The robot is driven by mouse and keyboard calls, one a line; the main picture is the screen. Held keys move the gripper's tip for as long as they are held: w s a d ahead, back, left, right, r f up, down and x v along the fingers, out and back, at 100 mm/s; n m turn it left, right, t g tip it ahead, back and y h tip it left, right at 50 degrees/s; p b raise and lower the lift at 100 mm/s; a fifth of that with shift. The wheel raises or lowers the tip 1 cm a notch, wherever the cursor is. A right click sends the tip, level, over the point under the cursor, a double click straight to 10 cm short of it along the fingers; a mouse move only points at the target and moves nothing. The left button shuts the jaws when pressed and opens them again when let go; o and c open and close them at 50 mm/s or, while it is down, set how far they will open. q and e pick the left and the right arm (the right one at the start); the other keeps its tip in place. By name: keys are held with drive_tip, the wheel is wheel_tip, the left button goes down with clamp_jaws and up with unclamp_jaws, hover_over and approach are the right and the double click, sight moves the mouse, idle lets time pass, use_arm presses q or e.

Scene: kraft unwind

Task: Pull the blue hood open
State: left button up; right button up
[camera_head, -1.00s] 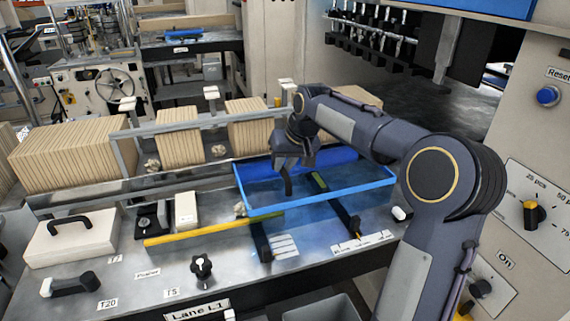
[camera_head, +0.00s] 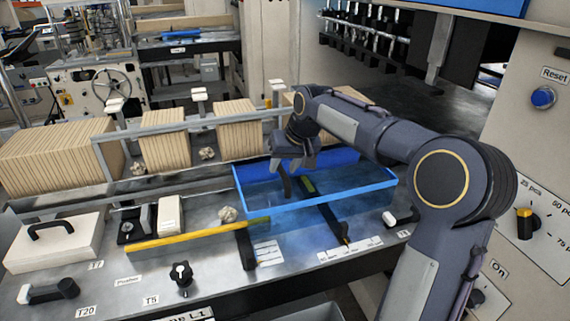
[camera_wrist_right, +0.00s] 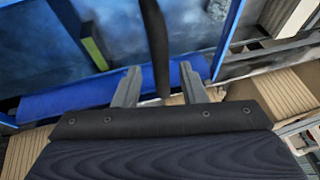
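The blue hood (camera_head: 365,190) is a see-through box with bright blue edges, over the right part of the steel bench. It looks shut. My right gripper (camera_head: 295,164) is above its far left part, pointing down. In the right wrist view the gripper's two grey fingers (camera_wrist_right: 160,82) stand apart, with a black bar (camera_wrist_right: 153,35) running between them. I see gaps beside the bar, so the fingers do not look closed on it. The blue hood (camera_wrist_right: 75,98) also fills much of that view. My left gripper is not in view.
Stacks of kraft blanks (camera_head: 165,143) stand behind a metal rail. A yellow bar (camera_head: 195,240) lies left of the hood. A white box with a black handle (camera_head: 52,240) and a black knob (camera_head: 181,275) are on the bench. A control panel (camera_head: 535,190) stands at the right.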

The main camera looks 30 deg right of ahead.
drive_tip(key=shift+r, duration=0.1)
drive_tip(key=shift+s+d+r, duration=0.1)
drive_tip(key=shift+s+r, duration=0.05)
drive_tip(key=shift+r, duration=0.2)
drive_tip(key=b+v, duration=0.1)
drive_tip(key=v, duration=0.5)
drive_tip(key=shift+s+r, duration=0.25)
drive_tip(key=shift+r, duration=0.1)
drive_tip(key=s+a+f+y, duration=0.1)
drive_tip(key=s+a+f, duration=0.4)
drive_tip(key=s, duration=0.4)
drive_tip(key=s+a+f+n+y+b, duration=0.1)
drive_tip(key=s+a+f, duration=0.4)
drive_tip(key=s, duration=0.4)
drive_tip(key=s+a+f, duration=0.5)
drive_tip(key=s+f, duration=0.2)
drive_tip(key=s, duration=0.2)
drive_tip(key=shift+f+n+t+y+b, duration=0.3)
drive_tip(key=shift+f+t+y+b, duration=0.05)
drive_tip(key=shift+t+y+b, duration=0.05)
